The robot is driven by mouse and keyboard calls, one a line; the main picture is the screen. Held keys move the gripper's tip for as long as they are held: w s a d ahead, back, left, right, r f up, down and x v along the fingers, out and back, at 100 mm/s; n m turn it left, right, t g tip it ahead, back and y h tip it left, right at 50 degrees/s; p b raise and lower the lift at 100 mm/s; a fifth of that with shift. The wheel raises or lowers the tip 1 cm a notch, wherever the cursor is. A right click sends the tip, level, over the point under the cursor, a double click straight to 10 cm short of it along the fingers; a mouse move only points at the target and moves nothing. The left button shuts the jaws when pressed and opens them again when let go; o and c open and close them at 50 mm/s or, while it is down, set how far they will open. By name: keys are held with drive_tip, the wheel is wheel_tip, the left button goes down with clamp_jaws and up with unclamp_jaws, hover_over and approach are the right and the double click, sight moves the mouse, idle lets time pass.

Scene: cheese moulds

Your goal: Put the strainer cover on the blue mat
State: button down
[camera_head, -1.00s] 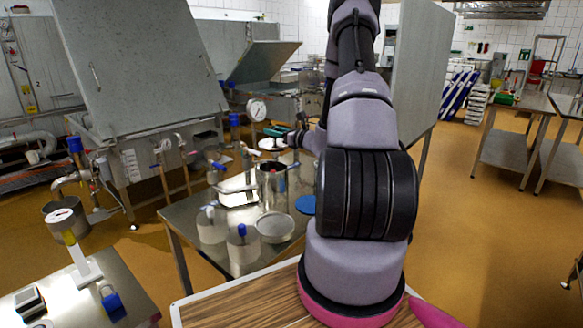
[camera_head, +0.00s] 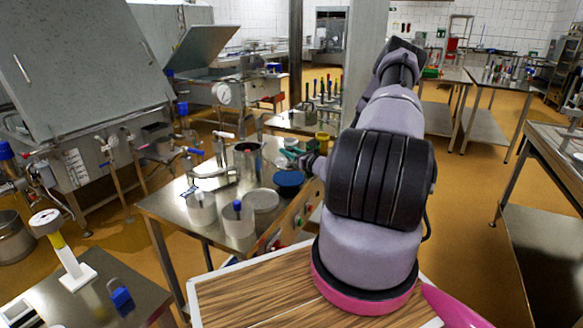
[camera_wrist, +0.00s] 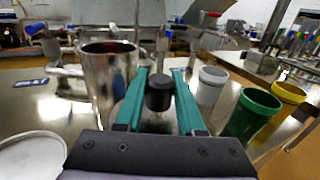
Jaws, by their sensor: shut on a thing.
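My gripper (camera_head: 293,153) has teal fingers and is low over the metal table, just beyond the blue mat (camera_head: 288,178) in the head view. In the wrist view the fingers (camera_wrist: 160,85) are shut on a black knob, which I take to be that of the strainer cover (camera_wrist: 159,93). The cover's plate cannot be made out in either view now. The mat is a round blue disc on the table. It is not seen in the wrist view, where my gripper's body hides the lower middle. I cannot tell whether cover and mat touch.
A metal pot (camera_head: 247,161) stands left of my gripper. A pale round disc (camera_head: 263,200) and white moulds (camera_head: 238,218) lie nearer. In the wrist view a white cup (camera_wrist: 209,86), a green cup (camera_wrist: 249,115) and a yellow cup (camera_wrist: 287,96) stand to the right.

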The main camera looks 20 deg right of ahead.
sight(289, 161)
drive_tip(key=shift+a+f, duration=0.1)
drive_tip(key=shift+f, duration=2.4)
drive_tip(key=c, duration=0.5)
unclamp_jaws()
drive_tip(key=shift+f, duration=0.15)
